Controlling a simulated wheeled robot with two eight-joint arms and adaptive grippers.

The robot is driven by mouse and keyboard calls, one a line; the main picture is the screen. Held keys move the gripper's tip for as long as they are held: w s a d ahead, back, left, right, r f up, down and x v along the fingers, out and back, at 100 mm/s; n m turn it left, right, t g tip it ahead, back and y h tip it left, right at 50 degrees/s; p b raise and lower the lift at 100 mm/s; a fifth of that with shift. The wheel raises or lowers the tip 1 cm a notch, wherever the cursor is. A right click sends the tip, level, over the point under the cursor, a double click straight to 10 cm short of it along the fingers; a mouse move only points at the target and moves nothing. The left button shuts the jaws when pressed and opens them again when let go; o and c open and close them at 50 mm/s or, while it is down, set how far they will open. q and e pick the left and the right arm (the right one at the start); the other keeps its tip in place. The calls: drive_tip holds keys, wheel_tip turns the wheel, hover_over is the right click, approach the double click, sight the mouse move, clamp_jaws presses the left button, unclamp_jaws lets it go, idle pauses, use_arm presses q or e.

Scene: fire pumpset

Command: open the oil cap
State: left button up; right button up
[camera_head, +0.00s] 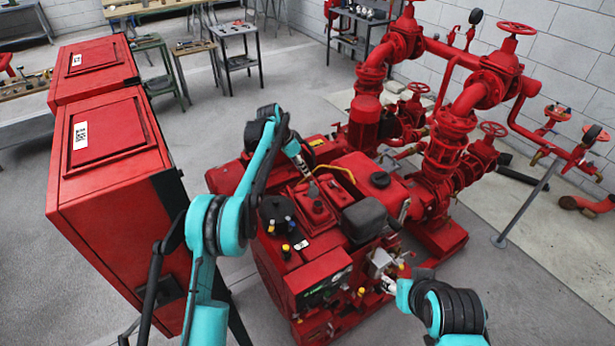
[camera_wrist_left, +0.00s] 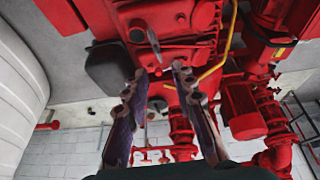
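The red engine of the pumpset (camera_head: 325,255) stands in the middle of the head view. On its top is a small raised cap (camera_head: 318,207), which looks like the oil cap. My left gripper (camera_head: 306,177) is just above and behind this cap, pointing down. In the left wrist view my left gripper (camera_wrist_left: 156,70) has its two fingers apart with a gap between them. A small dark round part (camera_wrist_left: 137,35) shows beyond the left finger, on a red housing; I cannot tell if it is the cap. My right gripper (camera_head: 388,284) is low at the engine's right side; its fingers are too small to read.
A black box-shaped part (camera_head: 370,221) and a black round part (camera_head: 276,210) flank the cap. A yellow pipe (camera_head: 335,170) runs behind it. Red pipes with valve wheels (camera_head: 516,29) rise at the right. Red cabinets (camera_head: 108,150) stand close on the left.

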use_arm(q)
drive_tip(key=shift+v, duration=1.9)
drive_tip(key=s+a+r+n+t+y+b, duration=0.1)
drive_tip(key=s+a+r+n, duration=0.1)
drive_tip(key=s+r, duration=0.35)
drive_tip(key=s+a+r+n+t+b, duration=0.1)
drive_tip(key=s+r+n, duration=0.1)
drive_tip(key=s, duration=0.7)
drive_tip(key=s+a+r+n+y+b, duration=0.1)
drive_tip(key=s+a+r+n, duration=0.15)
drive_tip(key=s, duration=0.45)
drive_tip(key=s+a+f+n+t+y+b, duration=0.1)
drive_tip(key=s+f, duration=0.4)
drive_tip(key=s, duration=0.6)
drive_tip(key=s+a+f+n+t+y+b, duration=0.1)
drive_tip(key=s+f, duration=0.4)
drive_tip(key=s, duration=0.7)
drive_tip(key=shift+a+f+n+t, duration=0.25)
drive_tip(key=shift+a+n+t, duration=0.25)
drive_tip(key=shift+n, duration=0.55)
